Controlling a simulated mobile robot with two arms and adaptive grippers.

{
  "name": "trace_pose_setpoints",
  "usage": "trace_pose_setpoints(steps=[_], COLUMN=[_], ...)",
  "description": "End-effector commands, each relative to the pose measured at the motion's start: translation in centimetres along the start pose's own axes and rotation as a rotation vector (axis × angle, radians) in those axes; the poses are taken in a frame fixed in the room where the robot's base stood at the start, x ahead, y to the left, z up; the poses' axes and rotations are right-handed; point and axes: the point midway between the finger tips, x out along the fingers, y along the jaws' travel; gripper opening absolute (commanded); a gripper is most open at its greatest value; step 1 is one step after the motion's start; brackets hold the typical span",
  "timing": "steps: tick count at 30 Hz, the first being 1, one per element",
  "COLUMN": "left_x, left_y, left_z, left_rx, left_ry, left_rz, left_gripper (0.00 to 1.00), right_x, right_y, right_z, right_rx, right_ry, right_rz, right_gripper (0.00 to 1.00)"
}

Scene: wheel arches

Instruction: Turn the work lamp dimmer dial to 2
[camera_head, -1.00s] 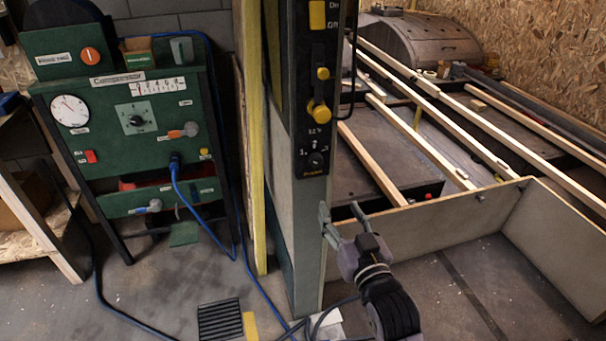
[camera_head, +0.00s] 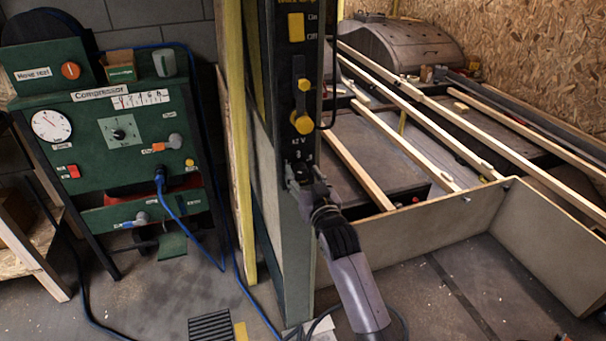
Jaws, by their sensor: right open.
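A tall black control strip (camera_head: 285,75) is on the front of the post. Near its foot in the earlier frame sits a small black dial with a mark 1 and a label too small to read surely. My right gripper (camera_head: 300,172) is now in front of that spot, its open fingers at the dial's place. The gripper hides the dial and its marks, so its setting and any contact cannot be told. My left gripper is not in view.
Above are yellow knobs (camera_head: 302,123) and a yellow On/Off switch (camera_head: 296,27). A green compressor panel (camera_head: 90,165) with a gauge and dial stands left. A low wooden wall (camera_head: 430,225) and long wooden strips are at right. A blue hose runs down to the floor.

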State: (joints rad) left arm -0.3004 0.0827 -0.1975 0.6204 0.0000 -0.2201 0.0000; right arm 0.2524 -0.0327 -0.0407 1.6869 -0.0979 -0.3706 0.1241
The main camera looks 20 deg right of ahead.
Motion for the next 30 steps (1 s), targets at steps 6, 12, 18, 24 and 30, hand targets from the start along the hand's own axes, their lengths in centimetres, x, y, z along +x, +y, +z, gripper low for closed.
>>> trace_pose_setpoints(steps=[6, 12, 18, 24, 30], left_x=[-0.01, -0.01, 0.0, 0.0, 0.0], left_y=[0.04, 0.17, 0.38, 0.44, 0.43], left_z=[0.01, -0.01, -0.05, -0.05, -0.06], left_rx=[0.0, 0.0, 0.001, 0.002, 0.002], left_ry=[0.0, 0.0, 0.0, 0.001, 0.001], left_rz=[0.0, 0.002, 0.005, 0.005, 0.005], left_gripper=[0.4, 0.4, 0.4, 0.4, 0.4], right_x=[0.69, 0.67, 0.65, 0.65, 0.64], right_y=[0.0, -0.01, -0.02, -0.02, -0.02], right_z=[-0.02, -0.01, -0.01, -0.01, 0.0], right_rx=[0.0, 0.0, 0.0, 0.0, 0.0], right_ry=[0.0, 0.0, 0.0, 0.0, 0.0], right_rz=[0.0, 0.0, 0.0, 0.0, 0.0], right_gripper=[0.48, 0.46, 0.33, 0.19, 0.06])
